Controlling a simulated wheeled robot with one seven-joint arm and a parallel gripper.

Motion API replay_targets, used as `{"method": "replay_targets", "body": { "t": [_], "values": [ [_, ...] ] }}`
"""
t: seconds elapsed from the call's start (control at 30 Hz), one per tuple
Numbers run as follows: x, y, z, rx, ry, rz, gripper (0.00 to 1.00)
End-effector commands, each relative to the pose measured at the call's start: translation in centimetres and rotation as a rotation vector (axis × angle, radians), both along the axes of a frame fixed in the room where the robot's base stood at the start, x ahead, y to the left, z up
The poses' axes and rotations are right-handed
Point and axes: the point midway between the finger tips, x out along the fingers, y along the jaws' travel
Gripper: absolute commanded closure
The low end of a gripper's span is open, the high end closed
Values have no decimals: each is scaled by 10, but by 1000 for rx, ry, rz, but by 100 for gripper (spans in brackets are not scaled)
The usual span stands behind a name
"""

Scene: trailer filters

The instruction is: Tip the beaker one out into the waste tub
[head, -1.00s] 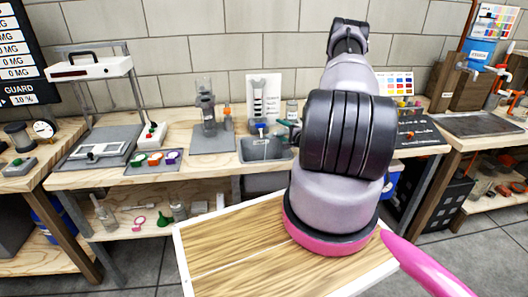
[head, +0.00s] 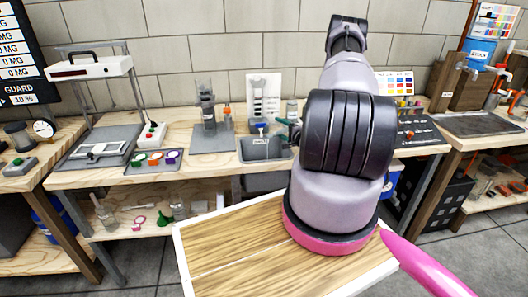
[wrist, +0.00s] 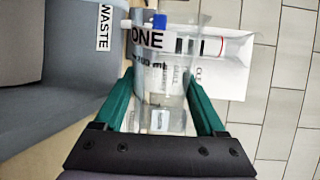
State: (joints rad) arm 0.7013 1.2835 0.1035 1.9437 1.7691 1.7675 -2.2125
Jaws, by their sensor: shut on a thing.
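In the wrist view, a clear beaker labelled ONE (wrist: 158,78) is held between the green fingers of my gripper (wrist: 162,98). Its level and any contents are hard to make out through the glass. The grey waste tub (wrist: 45,115), with a WASTE label, is at the left, beside the beaker. In the head view, the waste tub (head: 266,151) is set at the front of the bench. My gripper (head: 287,127) shows only as a bit of green at the tub's right, mostly hidden behind my arm.
A white printed card (head: 264,93) stands behind the tub. Glassware on a grey mat (head: 212,138) stands to its left, with a tray of coloured pots (head: 155,160) farther left. A white balance frame (head: 90,68) is at the far left.

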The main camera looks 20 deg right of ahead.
Motion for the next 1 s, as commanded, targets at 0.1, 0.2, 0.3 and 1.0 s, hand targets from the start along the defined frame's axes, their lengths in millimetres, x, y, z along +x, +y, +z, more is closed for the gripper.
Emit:
{"method": "replay_targets", "body": {
  "t": [0.1, 0.2, 0.3, 1.0],
  "values": [
    [0, 0, 1, -10, -3, 0, 100],
    [0, 0, 2, -20, -4, 1, 100],
    [0, 1, 1, -28, -7, 0, 100],
    [-1, 4, -1, -96, -22, 0, 100]
  ]
}}
